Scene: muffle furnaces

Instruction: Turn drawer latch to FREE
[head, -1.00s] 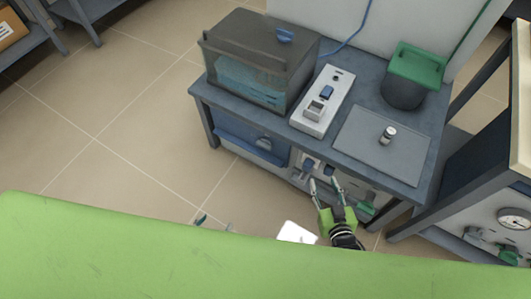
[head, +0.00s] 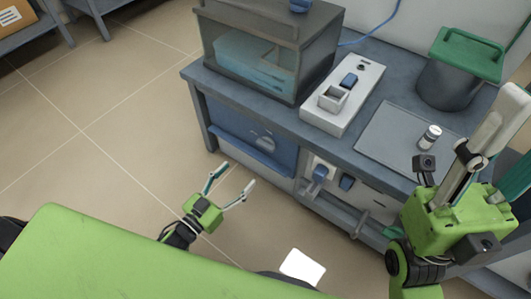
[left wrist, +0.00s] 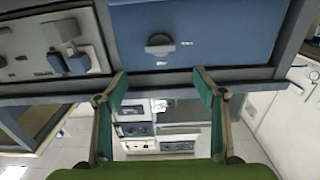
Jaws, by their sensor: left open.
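The drawer latch is a small grey knob (head: 263,141) on the blue drawer front (head: 236,143) under the worktop. In the left wrist view the latch (left wrist: 159,45) shows with its grip bar lying about level and small unreadable labels beside and below it. My left gripper (head: 236,178) is open and empty in front of the drawer, apart from the latch. In the wrist view its spread fingertips (left wrist: 162,85) lie just below the latch, one on each side. My right gripper (head: 482,140) is raised at the right, and its jaw opening is unclear.
A light panel with blue handles (head: 320,173) is right of the drawer. On the worktop stand a clear-sided box (head: 262,60), a white switch unit (head: 345,108), a vial (head: 430,137) and a green-lidded pot (head: 455,75). Floor (head: 110,130) is clear at left.

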